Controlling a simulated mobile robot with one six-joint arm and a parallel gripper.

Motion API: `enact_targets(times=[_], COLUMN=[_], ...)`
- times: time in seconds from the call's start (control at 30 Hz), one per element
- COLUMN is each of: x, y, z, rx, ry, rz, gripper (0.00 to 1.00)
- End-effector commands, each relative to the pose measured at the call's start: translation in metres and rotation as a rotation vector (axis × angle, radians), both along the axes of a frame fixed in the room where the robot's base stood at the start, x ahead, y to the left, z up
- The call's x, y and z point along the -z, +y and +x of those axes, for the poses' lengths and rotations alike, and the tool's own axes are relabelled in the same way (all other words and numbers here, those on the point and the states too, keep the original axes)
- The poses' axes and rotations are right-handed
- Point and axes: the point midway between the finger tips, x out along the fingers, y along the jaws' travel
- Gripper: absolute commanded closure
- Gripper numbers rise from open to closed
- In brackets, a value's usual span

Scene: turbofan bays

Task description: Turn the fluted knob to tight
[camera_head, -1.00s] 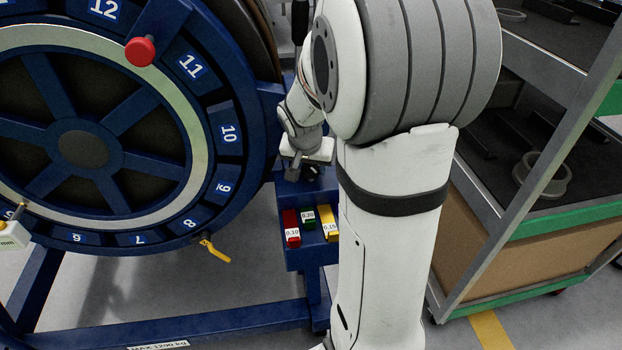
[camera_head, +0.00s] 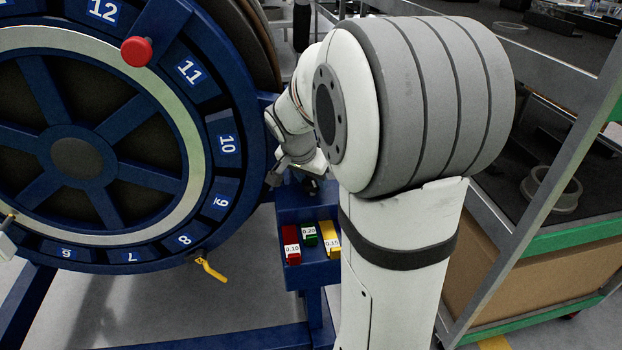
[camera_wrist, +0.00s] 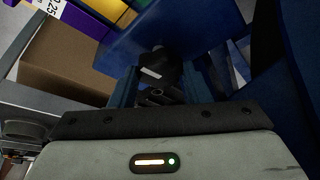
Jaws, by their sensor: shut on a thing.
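The fluted knob (camera_wrist: 160,68) looks like a dark, nearly black piece with a pale mark on its face, in the upper middle of the wrist view. My gripper (camera_wrist: 162,84) has its fingers on either side of it and is shut on it. In the head view my gripper (camera_head: 309,183) is small and dark, just above the blue bracket with the coloured blocks. The knob cannot be made out in the head view. The flutes and any tight marking are too dark to read.
A blue numbered wheel (camera_head: 228,145) with a red knob (camera_head: 137,51) stands close at the left. Red (camera_head: 290,245), green (camera_head: 309,235) and yellow (camera_head: 328,238) blocks sit on the blue bracket below. A shelf rack (camera_head: 560,225) stands at the right.

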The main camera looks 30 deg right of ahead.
Motion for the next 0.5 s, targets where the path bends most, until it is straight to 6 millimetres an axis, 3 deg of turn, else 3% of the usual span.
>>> enact_targets(times=[0.07, 0.1, 0.33, 0.5], x=[0.0001, 0.0002, 0.0002, 0.0002], y=[0.0003, 0.0003, 0.0002, 0.0001], z=[0.0, 0.0, 0.0001, 0.0001], rx=[-0.001, -0.001, -0.002, -0.002], ry=[0.001, 0.001, 0.001, 0.001], rz=[0.001, 0.001, 0.0, 0.0], gripper=[0.8, 0.55, 0.36, 0.35])
